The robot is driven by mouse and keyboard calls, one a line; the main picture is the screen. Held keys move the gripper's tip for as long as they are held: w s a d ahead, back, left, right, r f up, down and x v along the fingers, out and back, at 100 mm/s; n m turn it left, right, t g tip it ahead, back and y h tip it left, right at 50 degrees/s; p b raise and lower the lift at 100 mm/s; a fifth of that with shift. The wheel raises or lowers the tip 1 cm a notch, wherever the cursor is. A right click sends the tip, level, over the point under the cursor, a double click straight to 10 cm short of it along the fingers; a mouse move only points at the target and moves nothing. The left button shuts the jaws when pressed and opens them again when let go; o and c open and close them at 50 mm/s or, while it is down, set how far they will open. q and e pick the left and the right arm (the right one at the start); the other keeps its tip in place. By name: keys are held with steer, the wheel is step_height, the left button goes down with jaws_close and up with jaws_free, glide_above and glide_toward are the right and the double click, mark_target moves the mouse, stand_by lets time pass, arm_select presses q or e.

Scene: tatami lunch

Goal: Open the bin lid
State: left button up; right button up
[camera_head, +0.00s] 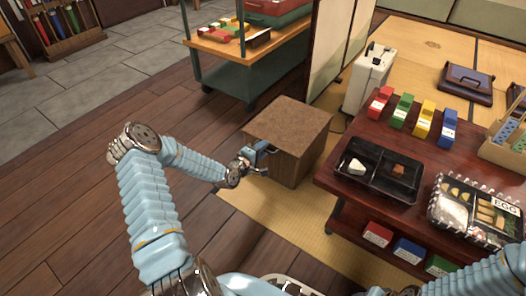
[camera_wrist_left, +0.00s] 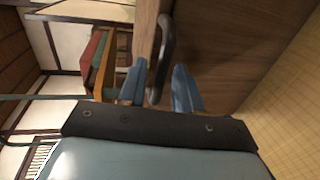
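The bin is a brown wooden box with a flat, speckled lid (camera_head: 289,124), standing on the mat left of the low table. Its lid is down. A dark handle (camera_wrist_left: 164,45) sticks out from the bin's side in the left wrist view. My left gripper (camera_head: 264,148) is at the bin's near left face. In the left wrist view its two blue fingers (camera_wrist_left: 160,85) are apart, one on each side of the handle, with small gaps visible. My right arm shows at the lower right of the head view, but its gripper is out of view.
The low red-brown table (camera_head: 337,183) stands close right of the bin, with a black divided tray (camera_head: 347,181), a bento box (camera_head: 436,222) and several coloured blocks. A green cart (camera_head: 222,72) stands behind. A white case (camera_head: 371,77) is at back right. Wooden floor at left is clear.

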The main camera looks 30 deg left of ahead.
arm_select(q)
steer(key=shift+w, duration=0.35)
steer(key=shift+d, duration=0.1)
steer(key=shift+f, duration=0.1)
jaws_close()
steer(key=shift+s, duration=0.1)
